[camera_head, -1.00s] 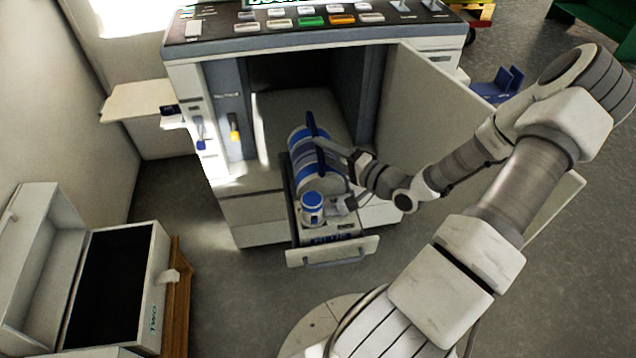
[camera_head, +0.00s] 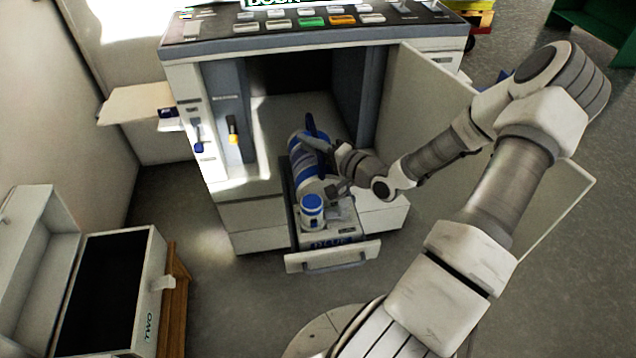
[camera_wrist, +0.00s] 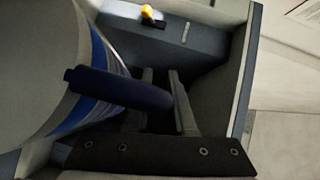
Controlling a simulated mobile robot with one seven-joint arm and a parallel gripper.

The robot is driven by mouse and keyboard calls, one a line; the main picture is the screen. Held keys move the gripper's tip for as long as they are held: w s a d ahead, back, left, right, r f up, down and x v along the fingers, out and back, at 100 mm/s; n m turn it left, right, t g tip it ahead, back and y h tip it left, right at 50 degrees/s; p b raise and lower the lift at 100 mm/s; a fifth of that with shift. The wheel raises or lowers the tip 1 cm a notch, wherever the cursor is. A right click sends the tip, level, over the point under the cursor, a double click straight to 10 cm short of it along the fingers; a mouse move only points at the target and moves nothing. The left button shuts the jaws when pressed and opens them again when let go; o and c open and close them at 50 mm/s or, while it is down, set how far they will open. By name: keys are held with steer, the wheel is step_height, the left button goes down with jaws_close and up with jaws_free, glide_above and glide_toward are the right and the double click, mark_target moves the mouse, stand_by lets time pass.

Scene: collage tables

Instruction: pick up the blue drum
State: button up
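The blue drum (camera_head: 307,169) is a white cylinder with blue bands and a dark blue handle. It sits in the pulled-out drawer (camera_head: 333,257) of the white machine, whose front label appears to read blue. In the wrist view the drum (camera_wrist: 88,105) fills the left side, and its handle (camera_wrist: 118,88) reaches across to my fingers.
The machine's open door (camera_head: 425,115) is to the right, beside my arm. A white open box (camera_head: 150,290) stands at lower left. The grey floor (camera_head: 215,225) between is clear.

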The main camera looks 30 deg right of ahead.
jaws_close()
stand_by(0.7)
steer(key=shift+r, duration=0.15)
stand_by(0.3)
